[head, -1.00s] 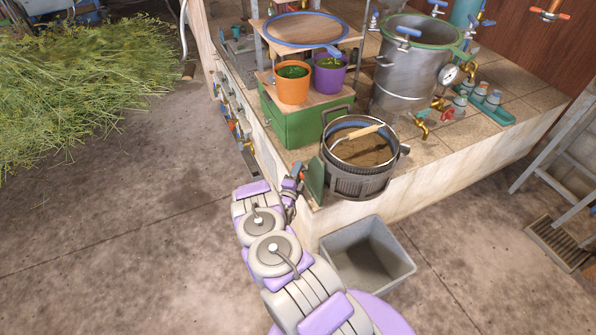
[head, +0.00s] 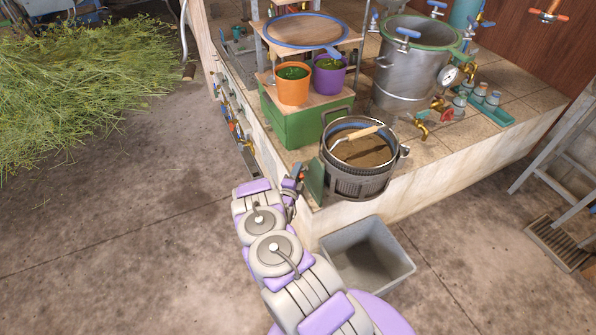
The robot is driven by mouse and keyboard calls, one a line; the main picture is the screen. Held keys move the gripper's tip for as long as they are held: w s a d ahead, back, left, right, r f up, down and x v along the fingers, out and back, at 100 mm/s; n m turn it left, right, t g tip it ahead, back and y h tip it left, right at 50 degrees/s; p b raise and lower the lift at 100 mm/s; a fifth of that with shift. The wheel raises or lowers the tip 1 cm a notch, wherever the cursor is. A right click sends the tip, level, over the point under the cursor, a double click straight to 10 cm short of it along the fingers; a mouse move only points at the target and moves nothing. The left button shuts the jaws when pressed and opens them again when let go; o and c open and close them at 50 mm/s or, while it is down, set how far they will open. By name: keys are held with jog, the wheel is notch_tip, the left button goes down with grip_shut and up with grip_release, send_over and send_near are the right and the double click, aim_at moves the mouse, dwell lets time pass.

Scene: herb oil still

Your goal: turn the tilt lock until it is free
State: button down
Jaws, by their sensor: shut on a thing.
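The tilt lock (head: 299,171) shows as a small reddish piece at the left side of the tilting basket's green bracket (head: 315,180). My gripper (head: 294,180) is at it and shut on it, at the end of my purple and grey arm. The fingertips are small here and partly hidden by the wrist, so the lock's turned angle cannot be read. The dark metal basket (head: 362,183) sits upright at the counter's front corner.
A grey bin (head: 368,255) stands on the floor below the basket. A green box (head: 295,125) with orange (head: 292,88) and purple (head: 329,77) pots is behind. The steel still (head: 407,75) is at the back right. The floor at left is clear, with cut herbs (head: 80,85) beyond.

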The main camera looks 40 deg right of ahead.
jog(key=shift+y, duration=0.3)
jog(key=shift+n+y+p, duration=0.3)
jog(key=shift+n+p, duration=0.3)
jog(key=shift+p, duration=0.1)
jog(key=shift+n+g+y+p, duration=0.7)
jog(key=shift+n+g+p, duration=0.1)
jog(key=n+g+y+p, duration=0.1)
jog(key=n+g+y, duration=0.1)
jog(key=g, duration=0.1)
jog(key=shift+a+n+p, duration=0.1)
jog(key=shift+n+p, duration=0.3)
jog(key=n+g+y, duration=0.1)
jog(key=g+b, duration=0.1)
jog(key=g, duration=0.1)
jog(key=shift+f+n+y, duration=0.2)
jog(key=shift+n+y, duration=0.2)
jog(key=shift+r+n+g+y+b, duration=0.15)
jog(key=shift+n+g+y+b, duration=0.25)
jog(key=shift+n+g+b, duration=0.65)
jog(key=shift+g, duration=0.45)
jog(key=shift+r, duration=0.1)
jog(key=c, duration=1)
grip_release()
